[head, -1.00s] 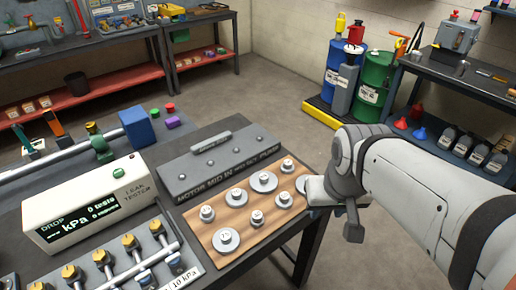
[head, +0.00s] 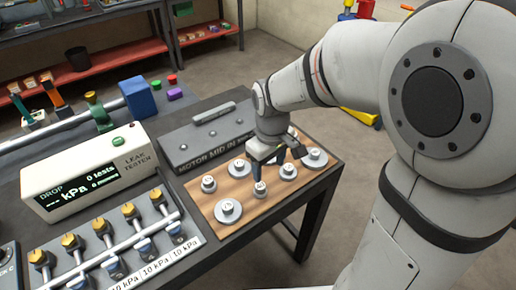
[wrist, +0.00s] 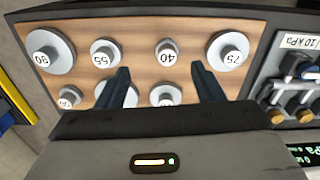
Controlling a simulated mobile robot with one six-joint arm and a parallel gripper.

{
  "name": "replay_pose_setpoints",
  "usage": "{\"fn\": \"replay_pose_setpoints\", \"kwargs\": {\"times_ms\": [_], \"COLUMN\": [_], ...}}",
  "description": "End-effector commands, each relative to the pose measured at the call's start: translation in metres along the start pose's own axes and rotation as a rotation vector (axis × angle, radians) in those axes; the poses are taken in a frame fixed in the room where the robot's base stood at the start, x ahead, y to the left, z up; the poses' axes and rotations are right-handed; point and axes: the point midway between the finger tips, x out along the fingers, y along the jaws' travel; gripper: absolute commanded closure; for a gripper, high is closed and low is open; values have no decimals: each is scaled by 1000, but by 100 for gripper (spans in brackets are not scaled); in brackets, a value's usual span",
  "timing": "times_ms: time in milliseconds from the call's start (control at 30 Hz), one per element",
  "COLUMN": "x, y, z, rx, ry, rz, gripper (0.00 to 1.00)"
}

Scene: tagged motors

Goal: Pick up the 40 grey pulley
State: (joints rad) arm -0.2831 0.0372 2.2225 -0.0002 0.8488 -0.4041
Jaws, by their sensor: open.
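The grey pulley marked 40 (wrist: 167,52) stands on a wooden board (wrist: 84,20); its label is upside down in the wrist view. It is one of the smaller ones, and in the head view (head: 260,189) it stands in the front row. My gripper (wrist: 160,70) is open and empty, with a dark finger on either side in the picture. The 40 pulley shows just beyond the fingertips, between their lines. In the head view my gripper (head: 267,167) hangs above the board, just behind the 40 pulley. Some back-row pulleys are partly hidden.
The 75 pulley (wrist: 228,50) and the 55 pulley (wrist: 105,52) flank the 40; the 90 pulley (wrist: 51,50) stands farther left. A grey motor plate (head: 205,135) lies behind the board. A leak tester (head: 90,175) and a valve manifold (head: 125,240) are at the left.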

Motion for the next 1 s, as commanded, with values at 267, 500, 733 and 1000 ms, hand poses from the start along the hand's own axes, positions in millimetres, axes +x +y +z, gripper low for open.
{"fn": "replay_pose_setpoints", "kwargs": {"times_ms": [267,500,733,1000], "x": [35,62,95,103], "y": [-10,-10,-9,-9], "z": [-22,-19,-16,-16], "rx": [-111,-109,-108,-107], "ry": [-33,-33,-33,-29], "rz": [-16,-16,-16,-15], "gripper": [39,39,39,39]}}
